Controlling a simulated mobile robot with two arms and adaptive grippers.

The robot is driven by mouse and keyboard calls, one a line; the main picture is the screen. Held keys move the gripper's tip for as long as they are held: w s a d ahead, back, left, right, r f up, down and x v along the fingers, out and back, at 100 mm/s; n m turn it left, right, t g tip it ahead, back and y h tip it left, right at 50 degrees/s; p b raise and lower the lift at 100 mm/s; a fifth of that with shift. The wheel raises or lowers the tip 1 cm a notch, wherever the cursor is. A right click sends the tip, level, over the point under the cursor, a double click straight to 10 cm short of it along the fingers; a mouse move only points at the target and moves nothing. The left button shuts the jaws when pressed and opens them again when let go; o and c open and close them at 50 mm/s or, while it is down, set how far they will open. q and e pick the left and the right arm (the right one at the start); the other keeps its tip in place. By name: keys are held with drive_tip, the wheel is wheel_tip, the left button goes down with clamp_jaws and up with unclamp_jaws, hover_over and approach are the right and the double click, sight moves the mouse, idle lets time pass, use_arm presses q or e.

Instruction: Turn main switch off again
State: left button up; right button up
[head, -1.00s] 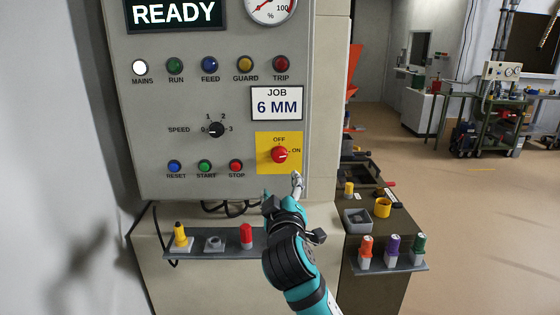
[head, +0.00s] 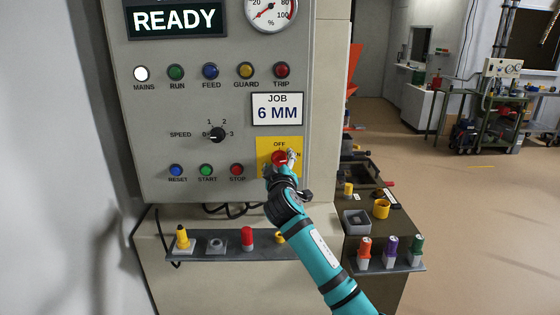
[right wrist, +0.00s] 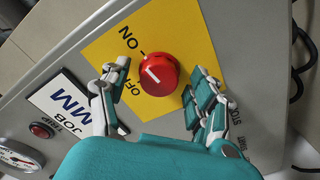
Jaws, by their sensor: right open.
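The main switch is a red rotary knob (head: 279,156) on a yellow plate (head: 264,147), low on the right of the grey panel. My left gripper is not in view.
The display (head: 177,19) reads READY and the MAINS lamp (head: 141,73) is white. The speed knob (head: 217,135) and the STOP button (head: 237,170) lie left of the switch. A shelf (head: 215,246) with small coloured parts is below the panel. Open floor lies to the right.

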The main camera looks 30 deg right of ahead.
drive_tip(key=shift+w+d, duration=0.1)
drive_tip(key=shift+w, duration=0.1)
drive_tip(key=c, duration=1.2)
drive_tip(key=shift+o, duration=0.2)
